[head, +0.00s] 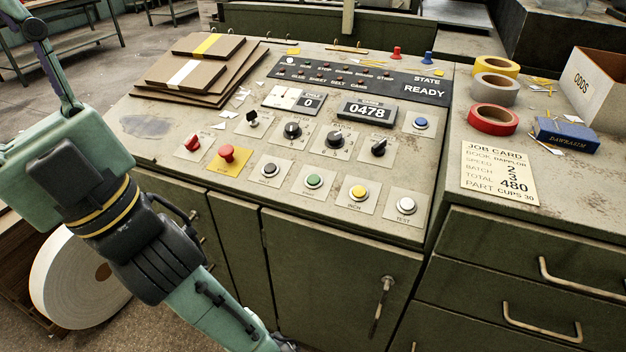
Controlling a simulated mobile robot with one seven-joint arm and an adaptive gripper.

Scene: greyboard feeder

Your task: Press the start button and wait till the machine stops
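A sloped control panel fills the middle of the head view. A green button (314,181) sits in its lower row, with a label too small to read. A black button (270,170) is left of it, and a yellow button (358,192) labelled INCH is right of it. A white button (406,206) labelled TEST is at the row's right end. A red mushroom button (227,153) stands on a yellow plate. The state display (425,90) reads READY. The counter (367,112) reads 0478. My arm runs down the left side and leaves at the bottom edge; my gripper is out of view.
Stacked boards (190,75) lie on the panel's upper left. A job card (498,170), tape rolls (492,119), a blue box (566,134) and an ODDS box (600,85) are on the right counter. A large white roll (75,280) stands on the floor at left.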

